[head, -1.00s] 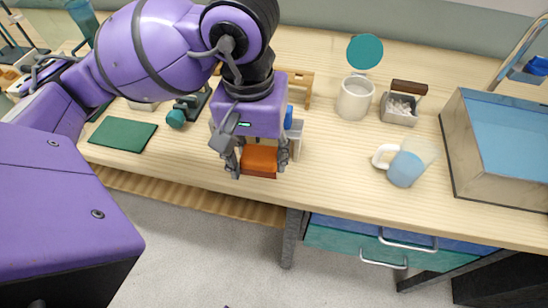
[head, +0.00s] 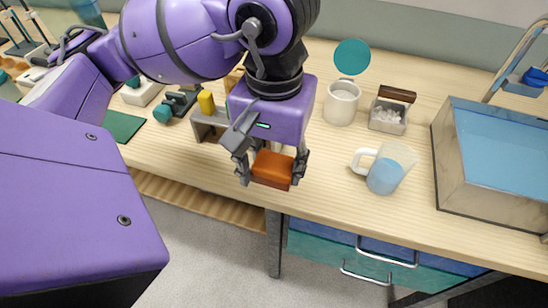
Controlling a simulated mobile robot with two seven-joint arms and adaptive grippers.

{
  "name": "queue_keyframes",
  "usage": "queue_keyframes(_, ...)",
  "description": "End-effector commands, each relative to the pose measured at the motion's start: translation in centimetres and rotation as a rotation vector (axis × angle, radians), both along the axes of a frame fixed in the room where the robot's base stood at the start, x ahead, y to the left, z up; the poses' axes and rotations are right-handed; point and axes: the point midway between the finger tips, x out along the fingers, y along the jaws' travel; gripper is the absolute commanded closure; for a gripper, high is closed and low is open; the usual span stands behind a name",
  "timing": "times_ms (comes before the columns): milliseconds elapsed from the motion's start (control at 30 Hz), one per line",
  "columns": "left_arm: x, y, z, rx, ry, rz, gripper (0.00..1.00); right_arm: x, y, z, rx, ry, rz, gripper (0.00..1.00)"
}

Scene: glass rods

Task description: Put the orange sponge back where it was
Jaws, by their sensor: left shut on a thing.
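The orange sponge (head: 273,166) is a small block between the fingers of my left gripper (head: 271,172). The gripper is shut on it, pointing down near the table's front edge. I cannot tell whether the sponge touches the table (head: 330,195). My right gripper is not in view.
A measuring jug with blue liquid (head: 385,172) stands to the right of the gripper. Behind it are a white mug (head: 341,103) and a grey box with white bits (head: 388,118). A large metal basin (head: 447,165) is at the right. A green mat (head: 124,125) and a small rack (head: 205,128) are at the left.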

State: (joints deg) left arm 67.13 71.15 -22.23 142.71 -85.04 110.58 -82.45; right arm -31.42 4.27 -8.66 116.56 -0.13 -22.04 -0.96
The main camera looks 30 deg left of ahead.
Motion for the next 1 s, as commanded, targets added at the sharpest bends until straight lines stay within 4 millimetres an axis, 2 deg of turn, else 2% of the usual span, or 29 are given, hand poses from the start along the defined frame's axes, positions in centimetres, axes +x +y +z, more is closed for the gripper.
queue_keyframes(33, 0.5, 0.0, -0.5, 0.003, -0.004, 0.001, 0.71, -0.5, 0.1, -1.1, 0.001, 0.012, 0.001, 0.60)
queue_keyframes(200, 1.2, -0.2, -0.7, -0.002, -0.006, 0.012, 0.71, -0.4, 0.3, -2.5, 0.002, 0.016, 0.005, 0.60)
queue_keyframes(300, 2.8, -1.0, -1.1, -0.009, -0.001, 0.010, 0.71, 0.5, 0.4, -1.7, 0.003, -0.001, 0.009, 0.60)
queue_keyframes(533, 7.4, -2.5, -3.1, -0.007, -0.003, 0.011, 0.71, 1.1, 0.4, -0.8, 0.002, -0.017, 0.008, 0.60)
queue_keyframes(700, 9.9, -3.3, -6.4, -0.006, -0.001, 0.012, 0.71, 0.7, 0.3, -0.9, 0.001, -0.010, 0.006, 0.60)
queue_keyframes(800, 10.9, -3.5, -7.6, -0.004, -0.002, 0.011, 0.71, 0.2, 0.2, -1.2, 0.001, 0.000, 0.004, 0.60)
queue_keyframes(1000, 11.7, -3.8, -8.7, -0.005, -0.004, 0.010, 0.71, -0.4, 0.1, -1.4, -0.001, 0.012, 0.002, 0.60)
